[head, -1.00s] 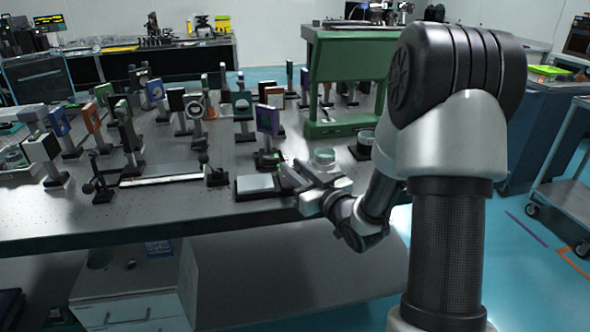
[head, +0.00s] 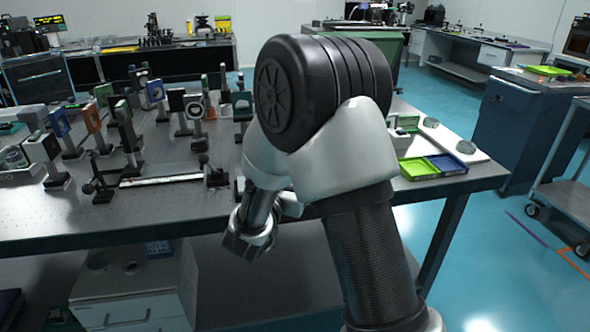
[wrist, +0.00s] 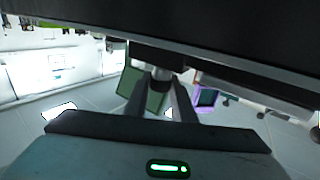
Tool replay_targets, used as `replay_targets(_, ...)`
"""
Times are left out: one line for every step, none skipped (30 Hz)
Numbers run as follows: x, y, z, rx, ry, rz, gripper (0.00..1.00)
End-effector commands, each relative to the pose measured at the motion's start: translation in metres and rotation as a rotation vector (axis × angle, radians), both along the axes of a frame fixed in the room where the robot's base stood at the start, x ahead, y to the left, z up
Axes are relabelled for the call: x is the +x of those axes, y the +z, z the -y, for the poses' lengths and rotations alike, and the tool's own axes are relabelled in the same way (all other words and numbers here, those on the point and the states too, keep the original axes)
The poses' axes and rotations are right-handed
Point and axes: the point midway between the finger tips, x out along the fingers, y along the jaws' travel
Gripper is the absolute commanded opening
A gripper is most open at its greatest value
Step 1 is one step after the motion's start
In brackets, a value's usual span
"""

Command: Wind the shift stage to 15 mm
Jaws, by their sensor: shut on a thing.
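My gripper shows in the wrist view (wrist: 162,80), its two grey fingers closed together on a small round knob (wrist: 161,72). The knob sits at the edge of a large dark body (wrist: 200,45) across the top of that view, which looks like the shift stage. In the head view my arm hides the gripper, the knob and nearly all of the stage; only a dark sliver of it (head: 240,187) shows left of my arm. No scale or reading is legible.
Several post-mounted optics stand on the table at left, one with a blue frame (head: 59,123). A pale rail (head: 160,180) lies between dark posts near the front edge. Green and blue trays (head: 420,167) lie on the right end. A purple-framed mount (wrist: 205,97) shows in the wrist view.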

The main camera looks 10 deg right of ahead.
Motion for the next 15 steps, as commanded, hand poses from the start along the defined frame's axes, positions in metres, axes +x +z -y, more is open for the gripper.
replay_targets(0.0014, 0.0004, -0.0046, 0.001, -0.038, 0.002, 0.01)
replay_targets(0.0014, 0.0005, -0.0040, 0.002, -0.066, 0.001, 0.01)
replay_targets(0.0016, 0.0002, -0.0042, 0.002, -0.101, 0.001, 0.01)
replay_targets(0.0017, 0.0008, -0.0039, 0.001, -0.128, 0.001, 0.01)
replay_targets(0.0014, 0.0008, -0.0037, 0.001, -0.154, 0.001, 0.01)
replay_targets(0.0014, 0.0004, -0.0037, 0.002, -0.187, 0.000, 0.01)
replay_targets(0.0017, 0.0009, -0.0033, 0.002, -0.211, 0.002, 0.01)
replay_targets(0.0015, 0.0010, -0.0032, 0.001, -0.234, 0.001, 0.01)
replay_targets(0.0015, 0.0008, -0.0030, 0.001, -0.264, 0.001, 0.01)
replay_targets(0.0017, 0.0012, -0.0027, 0.002, -0.284, 0.002, 0.01)
replay_targets(0.0015, 0.0010, -0.0023, 0.001, -0.305, 0.001, 0.01)
replay_targets(0.0013, 0.0010, -0.0022, 0.001, -0.330, 0.001, 0.01)
replay_targets(0.0016, 0.0013, -0.0024, 0.002, -0.346, 0.002, 0.01)
replay_targets(0.0015, 0.0010, -0.0023, 0.002, -0.362, 0.002, 0.01)
replay_targets(0.0014, 0.0009, -0.0020, 0.002, -0.383, 0.002, 0.01)
